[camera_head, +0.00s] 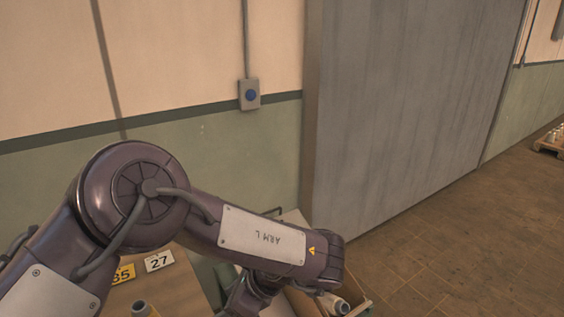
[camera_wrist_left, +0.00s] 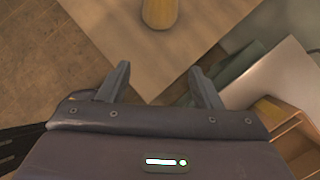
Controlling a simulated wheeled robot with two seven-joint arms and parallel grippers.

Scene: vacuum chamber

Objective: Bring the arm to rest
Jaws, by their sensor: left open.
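My right gripper is in neither view.
Number cards "27" (camera_head: 159,261) and "35" (camera_head: 124,273) and a spool-like item (camera_head: 141,308) are on the table. A wooden crate (camera_head: 358,305) with a cylinder stands beside it. A wall button box (camera_head: 249,95) and a large grey panel (camera_head: 400,100) are behind.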

